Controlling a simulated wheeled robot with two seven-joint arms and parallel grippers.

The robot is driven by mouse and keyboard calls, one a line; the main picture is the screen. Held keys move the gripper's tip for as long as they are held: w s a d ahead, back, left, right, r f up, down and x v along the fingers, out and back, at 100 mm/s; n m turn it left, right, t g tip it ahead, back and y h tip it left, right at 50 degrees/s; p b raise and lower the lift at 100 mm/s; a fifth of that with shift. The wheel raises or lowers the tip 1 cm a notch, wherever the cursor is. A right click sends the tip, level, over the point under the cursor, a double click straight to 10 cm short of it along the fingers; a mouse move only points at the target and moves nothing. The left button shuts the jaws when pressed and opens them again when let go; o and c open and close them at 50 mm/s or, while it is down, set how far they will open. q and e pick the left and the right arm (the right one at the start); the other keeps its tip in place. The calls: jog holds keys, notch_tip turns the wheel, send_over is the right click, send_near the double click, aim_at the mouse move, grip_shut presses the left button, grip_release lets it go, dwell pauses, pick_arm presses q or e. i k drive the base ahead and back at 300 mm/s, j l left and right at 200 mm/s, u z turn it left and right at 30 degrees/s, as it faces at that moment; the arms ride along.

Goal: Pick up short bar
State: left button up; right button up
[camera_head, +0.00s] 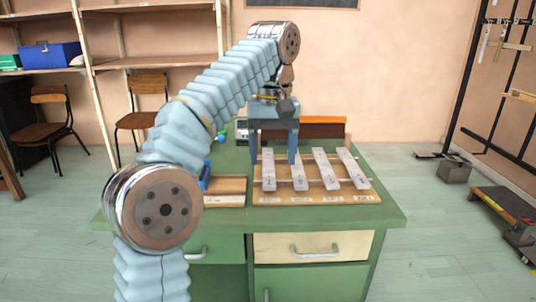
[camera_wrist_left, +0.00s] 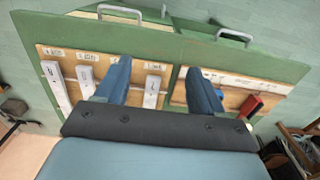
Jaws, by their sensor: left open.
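Four pale bars lie side by side on a wooden board (camera_head: 312,196) on the green desk. The leftmost bar (camera_head: 268,175) in the head view looks the shortest in the wrist view (camera_wrist_left: 152,92), though I cannot be sure. My left gripper (camera_head: 273,160) is open and points down above this end of the board. One finger shows on each side of the leftmost bar, with nothing held. The wrist view shows the open fingers (camera_wrist_left: 163,80) too, the left one hiding part of another bar. My right gripper is out of view.
Other bars (camera_head: 325,170) and (camera_head: 353,170) lie to the right. A shallow wooden tray (camera_head: 225,200) sits left of the board, with a red object (camera_wrist_left: 250,105) near it in the wrist view. A brown block (camera_head: 325,128) stands behind. The desk's right end (camera_head: 385,212) is clear.

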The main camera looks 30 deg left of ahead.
aim_at(269, 180)
jog(key=i+j, duration=0.75)
jog(key=i, duration=0.1)
